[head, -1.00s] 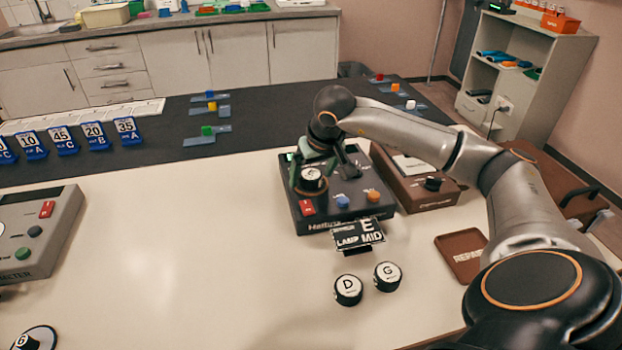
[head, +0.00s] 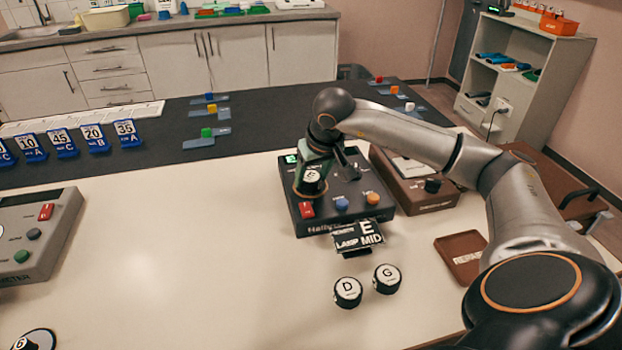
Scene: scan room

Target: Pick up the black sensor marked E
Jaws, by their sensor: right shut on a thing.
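A black round sensor with a white marked top (head: 313,174) is between the fingers of my right gripper (head: 311,187), which is shut on it. The small marking on its top looks like an E, but I cannot read it surely. The gripper holds it over the left part of the dark tester box (head: 350,203), and I cannot tell whether it touches the box. A black card reading E and LAMP MID (head: 358,237) is at the box's front edge. My left gripper is not in view.
Two black sensors, marked D (head: 348,291) and G (head: 388,278), stand on the table in front. A brown REPAIR tray (head: 463,255) and a brown box (head: 415,185) are at the right. A grey meter (head: 38,235) is at the left. The table's middle left is bare.

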